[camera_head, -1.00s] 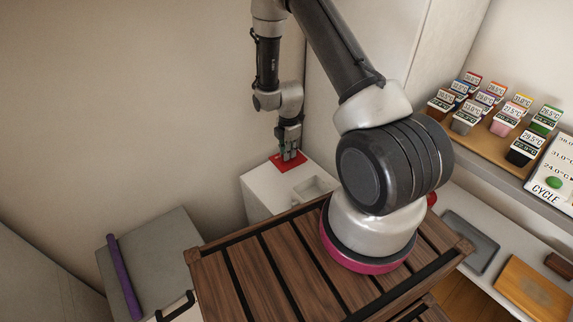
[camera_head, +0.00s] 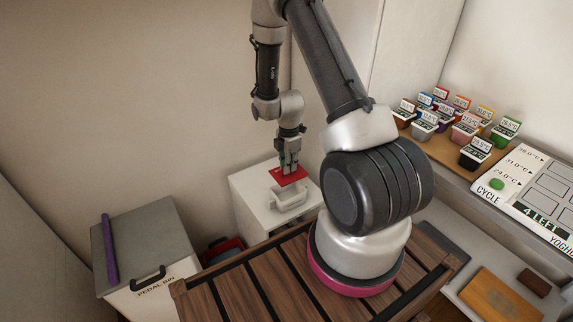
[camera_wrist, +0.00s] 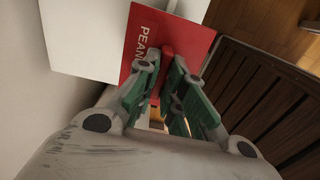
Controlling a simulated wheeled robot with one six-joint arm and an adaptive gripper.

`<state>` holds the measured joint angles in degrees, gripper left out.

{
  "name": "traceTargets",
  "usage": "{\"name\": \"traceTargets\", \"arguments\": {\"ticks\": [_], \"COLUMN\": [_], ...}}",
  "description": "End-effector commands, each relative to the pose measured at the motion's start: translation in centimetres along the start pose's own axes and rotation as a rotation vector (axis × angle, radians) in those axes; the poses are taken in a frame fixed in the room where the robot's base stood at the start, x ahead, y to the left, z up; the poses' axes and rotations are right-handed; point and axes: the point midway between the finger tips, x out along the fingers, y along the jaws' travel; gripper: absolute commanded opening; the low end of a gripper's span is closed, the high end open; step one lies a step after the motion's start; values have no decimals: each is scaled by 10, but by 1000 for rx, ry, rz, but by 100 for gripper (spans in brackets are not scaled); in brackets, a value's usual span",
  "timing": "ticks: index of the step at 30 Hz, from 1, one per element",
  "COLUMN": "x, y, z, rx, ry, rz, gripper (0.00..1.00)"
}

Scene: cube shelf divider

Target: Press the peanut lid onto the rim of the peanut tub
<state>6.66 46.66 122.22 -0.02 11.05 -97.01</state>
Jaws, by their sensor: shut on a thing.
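The peanut lid (camera_head: 283,178) is a flat red plate. My gripper (camera_head: 290,165) is shut on it and holds it level or nearly so. In the wrist view the lid (camera_wrist: 196,40) shows partial white lettering "PEAN", and my gripper (camera_wrist: 162,75) has its green-padded fingers closed on a raised red grip. A white open container (camera_head: 290,200), apparently the peanut tub, stands on the white cabinet just in front of and below the lid in the head view. The lid overlaps its back edge in the picture; I cannot tell whether they touch.
The white cabinet (camera_head: 250,210) is against the wall. A slatted wooden top (camera_head: 245,290) lies in front. A pedal bin (camera_head: 150,235) with a purple bar (camera_head: 109,250) stands left. Several small tubs sit on a wooden board (camera_head: 440,145) at right, beside a CYCLE panel (camera_head: 520,180).

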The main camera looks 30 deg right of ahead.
Motion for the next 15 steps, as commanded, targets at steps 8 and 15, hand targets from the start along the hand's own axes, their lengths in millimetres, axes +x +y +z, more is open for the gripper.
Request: {"name": "traceTargets", "arguments": {"ticks": [8, 15], "x": [1, 17], "y": [0, -1], "z": [0, 0], "rx": [1, 0], "ry": [0, 0], "rz": [-2, -4], "gripper": [0, 0]}}
